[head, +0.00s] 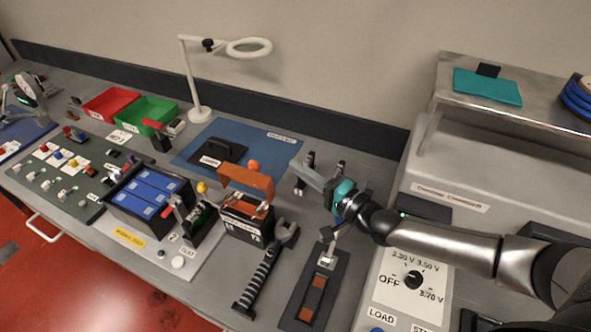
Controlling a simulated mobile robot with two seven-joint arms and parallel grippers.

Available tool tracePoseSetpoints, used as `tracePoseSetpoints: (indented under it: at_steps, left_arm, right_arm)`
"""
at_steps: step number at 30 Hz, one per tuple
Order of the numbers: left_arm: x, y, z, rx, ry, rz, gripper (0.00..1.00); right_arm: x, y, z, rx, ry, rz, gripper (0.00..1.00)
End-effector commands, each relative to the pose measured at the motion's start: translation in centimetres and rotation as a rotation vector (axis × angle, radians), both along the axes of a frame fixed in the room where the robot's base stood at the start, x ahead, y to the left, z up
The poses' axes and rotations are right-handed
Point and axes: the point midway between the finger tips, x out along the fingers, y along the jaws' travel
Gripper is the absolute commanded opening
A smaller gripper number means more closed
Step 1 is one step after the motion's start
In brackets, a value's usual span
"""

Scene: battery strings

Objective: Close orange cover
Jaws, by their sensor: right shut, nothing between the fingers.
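The orange cover (246,183) stands raised and tilted above a small black box (244,227) near the middle of the bench. Copper-coloured parts show in the box under the cover. My right gripper (299,170) comes in from the right and is shut and empty. Its tips are to the right of the orange cover and apart from it in the picture. My left gripper is not in view.
A black-and-grey wrench-like tool (262,278) lies in front of the box. Blue battery modules (155,192) stand to the left. A blue mat (262,148) lies behind. A dark switch plate (312,290) and a dial panel (412,282) are at the right front.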

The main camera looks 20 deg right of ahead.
Motion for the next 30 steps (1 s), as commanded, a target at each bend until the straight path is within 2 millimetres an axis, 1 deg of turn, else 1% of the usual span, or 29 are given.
tracePoseSetpoints:
  at_steps: [1,3,14,18,21,24,30]
  left_arm:
    - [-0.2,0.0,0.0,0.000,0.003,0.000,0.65]
    - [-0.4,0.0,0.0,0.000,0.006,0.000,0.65]
    - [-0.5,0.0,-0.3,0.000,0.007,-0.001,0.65]
    - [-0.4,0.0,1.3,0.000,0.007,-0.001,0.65]
    - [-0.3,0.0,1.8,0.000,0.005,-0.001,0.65]
    - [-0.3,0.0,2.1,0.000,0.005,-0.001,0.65]
    - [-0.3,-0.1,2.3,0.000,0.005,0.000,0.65]
  right_arm:
    - [0.9,0.4,0.1,0.001,-0.004,0.000,0.00]
    - [1.9,0.9,0.1,0.001,-0.003,0.000,0.00]
    - [7.1,3.7,0.2,-0.001,-0.002,0.001,0.00]
    - [5.5,5.0,0.3,0.001,0.005,0.003,0.00]
    - [4.8,5.6,0.2,-0.001,0.003,0.002,0.00]
    - [4.4,6.1,0.1,-0.002,0.001,0.002,0.00]
    - [4.0,6.4,-0.1,-0.002,0.000,0.001,0.00]
